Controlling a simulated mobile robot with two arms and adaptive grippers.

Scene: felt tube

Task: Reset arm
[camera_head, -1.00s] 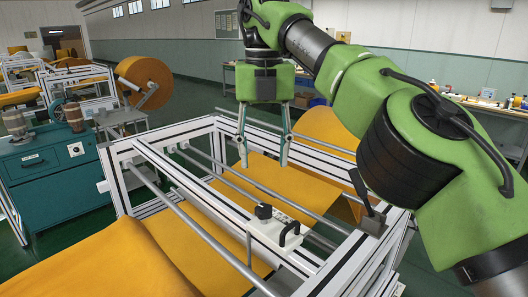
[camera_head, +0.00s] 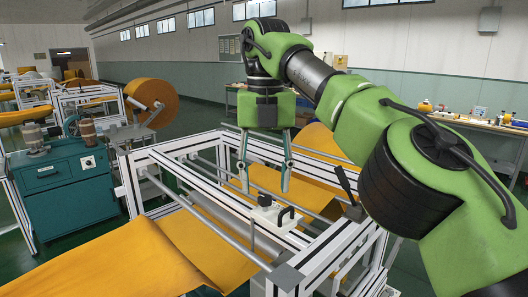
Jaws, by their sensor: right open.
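My right arm, green with black joints, reaches in from the right. Its right gripper (camera_head: 265,178) points down above the white frame machine, with its two grey fingers apart and nothing between them. The fingertips appear over the yellow felt (camera_head: 200,243) that runs through the frame (camera_head: 146,160). My left gripper is not in view.
A teal cabinet (camera_head: 65,190) with rollers on top stands at the left. A large yellow felt roll (camera_head: 152,97) stands behind it. A workbench (camera_head: 480,125) with small items runs along the right wall. Green floor shows between the machines.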

